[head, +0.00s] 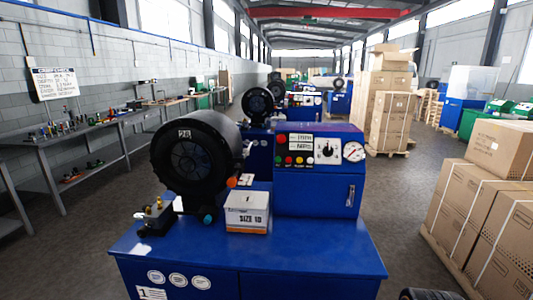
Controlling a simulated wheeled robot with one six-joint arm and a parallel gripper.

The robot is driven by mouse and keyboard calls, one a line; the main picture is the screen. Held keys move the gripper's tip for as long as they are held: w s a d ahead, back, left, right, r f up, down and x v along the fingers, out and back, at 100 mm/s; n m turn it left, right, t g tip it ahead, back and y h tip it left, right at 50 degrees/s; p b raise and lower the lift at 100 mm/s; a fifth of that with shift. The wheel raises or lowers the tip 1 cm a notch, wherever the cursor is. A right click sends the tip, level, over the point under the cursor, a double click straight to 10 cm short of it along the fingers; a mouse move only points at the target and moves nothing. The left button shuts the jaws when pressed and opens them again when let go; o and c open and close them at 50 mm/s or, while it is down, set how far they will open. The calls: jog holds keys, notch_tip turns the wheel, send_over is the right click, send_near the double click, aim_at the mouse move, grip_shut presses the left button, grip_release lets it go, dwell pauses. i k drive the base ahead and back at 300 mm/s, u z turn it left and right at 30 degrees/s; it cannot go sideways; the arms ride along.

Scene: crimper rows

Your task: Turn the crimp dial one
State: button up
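The crimp dial (327,149) is a round dark knob on a white plate with marks around it. It sits on the front control panel of the nearest blue crimper (318,200), whose cabinet front carries a "1" label (151,293). The dial's pointer looks roughly upright, but its exact setting is too small to read. A white pressure gauge (353,152) is just right of the dial. My gripper is not in view, and nothing visible touches the dial.
A white "SIZE 10" box (247,211) stands on the blue worktop (300,255), below and left of the dial. Stacked cartons (485,215) stand right. Grey floor (395,185) is open between them.

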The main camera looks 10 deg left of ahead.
aim_at(328, 151)
jog(key=u, duration=0.2)
jog(key=i, duration=1)
